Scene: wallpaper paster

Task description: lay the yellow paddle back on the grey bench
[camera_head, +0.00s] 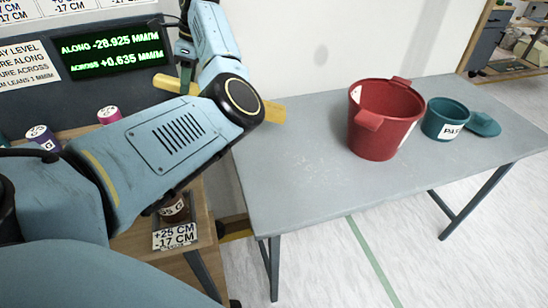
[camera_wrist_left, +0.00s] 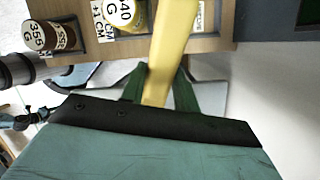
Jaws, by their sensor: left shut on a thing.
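The yellow paddle (camera_head: 273,112) shows in the head view on both sides of my left arm, with its middle hidden behind the arm. In the left wrist view the paddle (camera_wrist_left: 168,50) runs up between the two green fingers. My left gripper (camera_wrist_left: 160,88) is shut on it. In the head view my left gripper (camera_head: 187,72) is partly hidden, left of the grey bench (camera_head: 300,195). The bench's left part is bare. The right gripper is not in view.
A red bucket (camera_head: 380,135), a teal pot (camera_head: 441,122) and a teal lid-like piece (camera_head: 484,124) stand on the bench's right half. A dark panel with a green display (camera_head: 115,50) is at the back left. A wooden shelf (camera_wrist_left: 200,44) holds several labelled weights.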

